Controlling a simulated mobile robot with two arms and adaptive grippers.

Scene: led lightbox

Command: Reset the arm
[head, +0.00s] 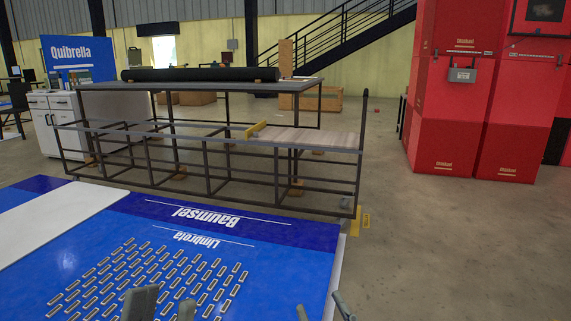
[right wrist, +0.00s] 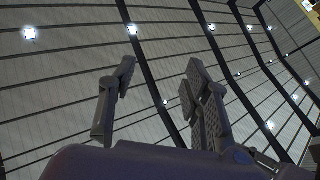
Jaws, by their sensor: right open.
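My left gripper (head: 164,306) shows at the bottom edge of the head view, in front of the blue panel. Its two grey fingertips stand apart with nothing between them. My right gripper (head: 323,308) shows at the bottom edge, further right, by the panel's right edge. In the right wrist view the right gripper's fingers (right wrist: 160,80) are spread and empty, with only the ceiling and its lamps behind them. The rest of both arms is hidden below the head view.
A blue panel (head: 130,225) with small LED modules lies close in front. Behind it stands a dark metal frame table (head: 200,88) with a black roll (head: 200,74) on top. Red boxes (head: 450,90) stand at the right. The floor (head: 450,240) at the right is clear.

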